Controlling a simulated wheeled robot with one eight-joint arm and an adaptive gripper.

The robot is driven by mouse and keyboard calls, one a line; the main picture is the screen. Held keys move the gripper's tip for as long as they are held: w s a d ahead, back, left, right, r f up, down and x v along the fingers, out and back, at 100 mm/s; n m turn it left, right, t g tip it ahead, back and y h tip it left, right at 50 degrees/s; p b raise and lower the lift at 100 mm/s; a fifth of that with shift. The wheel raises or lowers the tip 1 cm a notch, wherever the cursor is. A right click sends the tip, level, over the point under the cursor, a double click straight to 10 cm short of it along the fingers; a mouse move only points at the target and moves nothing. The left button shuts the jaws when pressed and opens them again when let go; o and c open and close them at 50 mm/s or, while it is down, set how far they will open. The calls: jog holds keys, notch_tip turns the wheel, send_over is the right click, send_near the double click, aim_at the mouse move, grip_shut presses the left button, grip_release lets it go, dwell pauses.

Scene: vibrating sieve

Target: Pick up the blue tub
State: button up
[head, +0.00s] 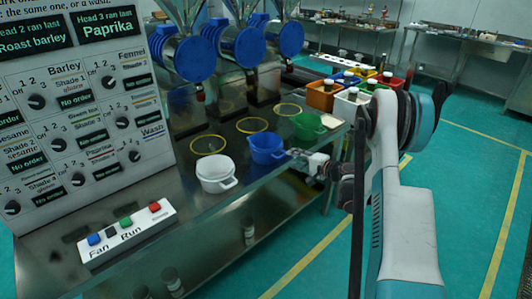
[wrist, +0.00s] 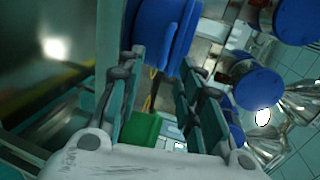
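The blue tub (head: 267,149) stands upright on the steel bench between a white tub (head: 216,173) and a green tub (head: 307,125). My gripper (head: 293,153) is at its right side, level with the rim and close to its handle. In the wrist view the blue tub (wrist: 163,32) fills the space ahead, at and partly between the fingertips. My gripper (wrist: 160,70) has its two fingers apart there, with a visible gap between them. I cannot tell whether either finger touches the tub.
A yellow ring (head: 208,144) lies behind the white tub. Blue-ended machines (head: 242,48) hang over the bench's back. A control box (head: 127,233) and order panel (head: 85,100) stand left. Coloured bins (head: 322,96) hold jars at the far end.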

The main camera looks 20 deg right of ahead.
jog(key=b+x, duration=0.1)
jog(key=x, duration=0.2)
jog(key=shift+w, duration=0.3)
grip_shut()
jog(key=shift+r, duration=0.1)
